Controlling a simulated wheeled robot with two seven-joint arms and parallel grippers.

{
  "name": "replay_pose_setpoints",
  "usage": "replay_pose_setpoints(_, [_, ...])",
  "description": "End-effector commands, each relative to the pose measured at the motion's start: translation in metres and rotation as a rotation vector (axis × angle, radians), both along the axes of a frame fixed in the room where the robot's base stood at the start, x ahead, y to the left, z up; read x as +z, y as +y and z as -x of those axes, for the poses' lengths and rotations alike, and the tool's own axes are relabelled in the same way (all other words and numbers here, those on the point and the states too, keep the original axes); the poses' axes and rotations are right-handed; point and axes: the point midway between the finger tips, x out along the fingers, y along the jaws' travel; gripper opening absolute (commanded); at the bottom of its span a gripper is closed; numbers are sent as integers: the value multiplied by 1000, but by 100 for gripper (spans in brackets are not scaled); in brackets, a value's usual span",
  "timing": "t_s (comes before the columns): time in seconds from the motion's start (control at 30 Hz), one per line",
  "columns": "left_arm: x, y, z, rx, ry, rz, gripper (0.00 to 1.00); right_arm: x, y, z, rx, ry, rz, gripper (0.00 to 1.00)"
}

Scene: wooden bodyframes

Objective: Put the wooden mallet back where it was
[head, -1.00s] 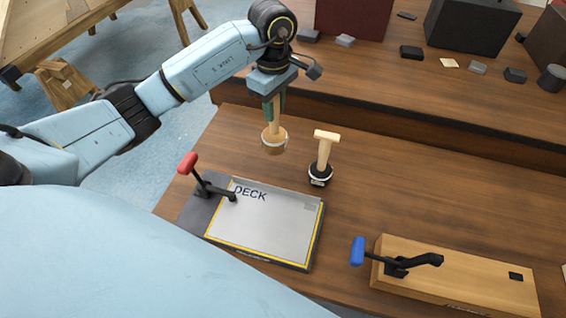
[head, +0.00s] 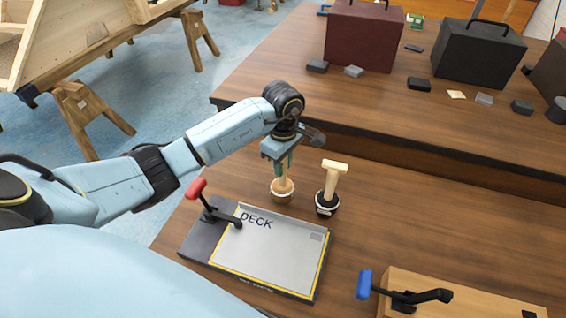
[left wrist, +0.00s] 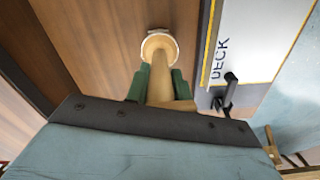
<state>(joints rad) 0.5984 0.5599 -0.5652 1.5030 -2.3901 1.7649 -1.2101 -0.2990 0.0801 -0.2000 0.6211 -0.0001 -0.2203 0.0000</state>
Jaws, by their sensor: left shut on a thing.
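My left gripper (head: 284,160) is shut on the wooden mallet (head: 282,192), which hangs upright with its round wooden head down. The head is at or just above the table; I cannot tell whether it touches. In the left wrist view, the green fingers (left wrist: 158,82) grip the handle, and the mallet's pale round head (left wrist: 158,45) shows beyond them. A second mallet (head: 327,205) with a black head and a pale T-shaped handle stands upright just to the right, apart from the held one. My right gripper is not in view.
A DECK board (head: 275,262) with a red-handled clamp (head: 197,188) lies nearer me. A wooden block (head: 470,300) with a blue-handled clamp (head: 364,284) is at the right. Behind, a raised shelf (head: 300,85) carries boxes. Bare table (head: 430,220) lies right of the mallets.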

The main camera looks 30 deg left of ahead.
Motion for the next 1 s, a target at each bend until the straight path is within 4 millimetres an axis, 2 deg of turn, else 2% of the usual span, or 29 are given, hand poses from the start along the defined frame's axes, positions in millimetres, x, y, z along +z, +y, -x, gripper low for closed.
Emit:
replay_pose_setpoints(0.13, [-4, 0, 0, -1, -1, -1, 0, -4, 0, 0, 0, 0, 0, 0])
replay_pose_setpoints(0.17, [-4, 0, 0, -1, 0, -1, 25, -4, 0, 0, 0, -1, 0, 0])
replay_pose_setpoints(0.33, [-3, 0, 0, -1, 0, -1, 46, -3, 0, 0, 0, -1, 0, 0])
replay_pose_setpoints(0.7, [2, 0, 0, 0, 1, 1, 46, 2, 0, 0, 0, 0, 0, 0])
replay_pose_setpoints(0.87, [28, 1, -1, -2, -4, -3, 46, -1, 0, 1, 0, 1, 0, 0])
replay_pose_setpoints(1.0, [60, 1, -1, -1, -6, -3, 46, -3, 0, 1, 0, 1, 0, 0])
